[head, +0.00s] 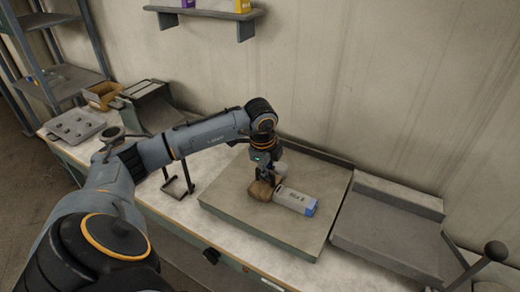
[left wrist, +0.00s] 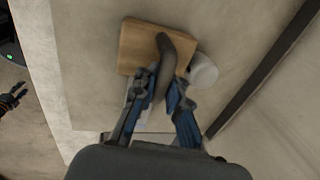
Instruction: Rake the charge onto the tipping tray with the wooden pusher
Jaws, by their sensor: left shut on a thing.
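The wooden pusher, a tan block with a dark curved handle, stands on a broad beige platform (head: 232,212) in the head view; its block (left wrist: 138,48) shows clearly in the left wrist view. My left gripper (left wrist: 158,88) is shut on the handle. A white box with a blue end (head: 296,201) lies on the platform just right of the pusher. A white round piece (left wrist: 203,72) is close beside the pusher, partly hidden by the gripper in the head view. The grey tipping tray (head: 385,225) is right of the platform. My right gripper (left wrist: 14,98) appears at the left wrist view's edge, fingers apart.
A ball-topped lever (head: 495,251) rises at the tray's right. A dark metal stand (head: 178,185) is left of the platform. A wall shelf (head: 210,13) hangs above.

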